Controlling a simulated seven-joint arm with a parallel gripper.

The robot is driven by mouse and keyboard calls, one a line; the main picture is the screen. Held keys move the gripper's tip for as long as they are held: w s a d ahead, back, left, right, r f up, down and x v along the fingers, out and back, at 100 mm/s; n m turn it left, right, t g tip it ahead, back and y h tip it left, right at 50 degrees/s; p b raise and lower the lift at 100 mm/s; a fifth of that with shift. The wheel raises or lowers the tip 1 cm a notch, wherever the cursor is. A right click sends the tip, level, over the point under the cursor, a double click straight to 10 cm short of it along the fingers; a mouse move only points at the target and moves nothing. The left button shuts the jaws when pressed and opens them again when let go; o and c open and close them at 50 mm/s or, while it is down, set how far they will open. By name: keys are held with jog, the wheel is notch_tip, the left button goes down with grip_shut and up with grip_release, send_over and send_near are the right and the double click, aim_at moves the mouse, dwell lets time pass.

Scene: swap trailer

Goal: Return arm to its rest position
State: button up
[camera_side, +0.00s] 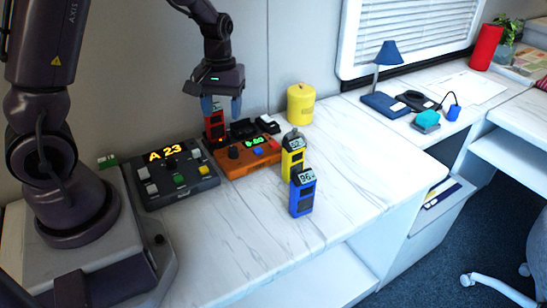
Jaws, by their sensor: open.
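My gripper (221,106) points down, its blue fingers spread apart. It is above the orange console (238,164) on the white counter. A red handheld device (216,130) stands upright at the console's back left, just below and beside the left finger. Whether they touch I cannot tell. Black slots or cradles (243,129) lie to its right, one holding a small dark piece with a white top (267,122). A yellow handheld device (292,160) and a blue one (302,198) stand upright to the right of the console, showing digits.
A dark control box (176,192) reading "A 23" sits left of the orange console, near my base. A yellow canister (301,104) stands behind the handheld devices. A blue desk lamp (387,72) and small gadgets (427,122) are farther right. The front of the counter (360,180) is clear.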

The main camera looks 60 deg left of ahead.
jog(key=s+d+r+m+t, duration=0.3)
jog(key=s+d+r+m, duration=0.25)
jog(key=d+r, duration=0.2)
jog(key=s+d+r+m+t, duration=0.35)
jog(key=s+d+r, duration=0.25)
jog(key=r, duration=0.3)
jog(key=n+g, duration=0.6)
jog(key=n, duration=0.6)
send_near(233, 148)
jog(key=shift+y, duration=0.3)
jog(key=f, duration=0.9)
jog(key=shift+d+f, duration=0.25)
jog(key=shift+f, duration=0.15)
jog(key=c, duration=0.9)
